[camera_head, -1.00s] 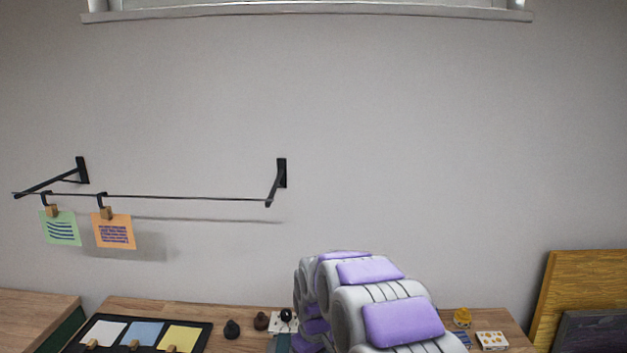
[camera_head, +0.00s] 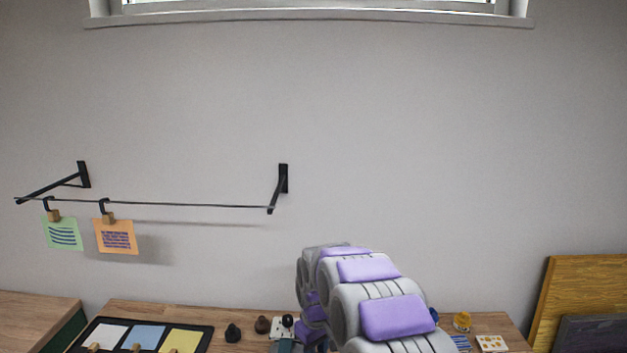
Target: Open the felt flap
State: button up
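No felt flap can be made out in the head view. My arm, grey with purple pads, reaches forward over the wooden table (camera_head: 130,308) and covers part of its right half. My gripper cannot be made out; the arm's far end is hidden behind its own links.
A black tray (camera_head: 207,335) with white, blue and yellow squares lies at the table's left. Dark knobs (camera_head: 233,333) stand beside it. A yellow item (camera_head: 462,321) and a patterned card (camera_head: 492,343) lie right of my arm. Clipped notes hang from a wall rail (camera_head: 190,205).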

jog(key=shift+w+d+r+p, duration=0.15)
jog(key=shift+w+r+p, duration=0.2)
jog(key=shift+w, duration=0.4)
jog(key=shift+w+d+r+p, duration=0.1)
jog(key=shift+w+r+p, duration=0.2)
jog(key=shift+w, duration=0.4)
jog(key=shift+w+f, duration=0.1)
jog(key=shift+w, duration=0.3)
jog(key=shift+w+p, duration=0.1)
jog(key=shift+p, duration=0.2)
jog(key=shift+w+d+p, duration=0.1)
jog(key=shift+w+p, duration=0.2)
jog(key=shift+w, duration=0.45)
jog(key=o, duration=0.8)
jog(key=shift+d, duration=0.25)
jog(key=o, duration=0.3)
jog(key=shift+a, duration=0.1)
jog(key=shift+a, duration=0.1)
